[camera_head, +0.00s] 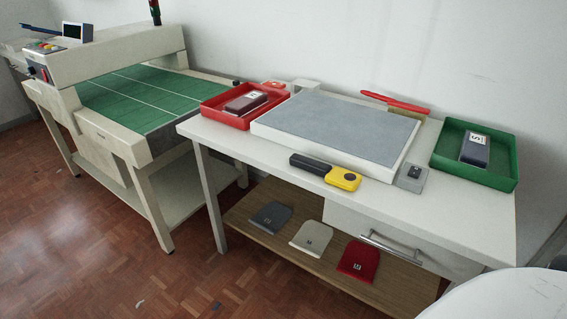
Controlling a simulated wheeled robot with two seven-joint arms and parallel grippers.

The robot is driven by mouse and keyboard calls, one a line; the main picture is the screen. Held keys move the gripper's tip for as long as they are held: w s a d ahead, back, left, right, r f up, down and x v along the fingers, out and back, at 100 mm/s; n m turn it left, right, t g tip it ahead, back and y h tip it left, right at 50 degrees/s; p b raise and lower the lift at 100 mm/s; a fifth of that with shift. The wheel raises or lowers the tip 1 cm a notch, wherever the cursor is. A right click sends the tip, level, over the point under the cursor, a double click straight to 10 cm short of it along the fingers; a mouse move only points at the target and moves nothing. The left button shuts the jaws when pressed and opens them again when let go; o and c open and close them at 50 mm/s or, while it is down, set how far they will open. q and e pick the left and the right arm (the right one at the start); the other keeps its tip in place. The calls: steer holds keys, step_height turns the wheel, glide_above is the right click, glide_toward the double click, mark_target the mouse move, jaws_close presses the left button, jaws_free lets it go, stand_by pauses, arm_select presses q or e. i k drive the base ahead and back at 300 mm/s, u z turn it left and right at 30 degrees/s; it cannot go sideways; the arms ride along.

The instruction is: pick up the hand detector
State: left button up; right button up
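The hand detector (327,171) lies flat near the front edge of the white table, in front of the grey-topped pad. It has a black handle at its left end and a yellow head with a dark round mark at its right end. Nothing covers it. Neither of my grippers is in view.
The grey-topped pad (336,125) fills the table's middle. A red tray (219,111) stands left and a green tray (501,181) right, each holding a dark item. A green-belted machine (140,95) stands left; the lower shelf (240,212) holds folded items.

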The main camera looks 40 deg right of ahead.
mark_target(348, 180)
steer(key=i, duration=1.25)
steer(key=z, duration=1.8)
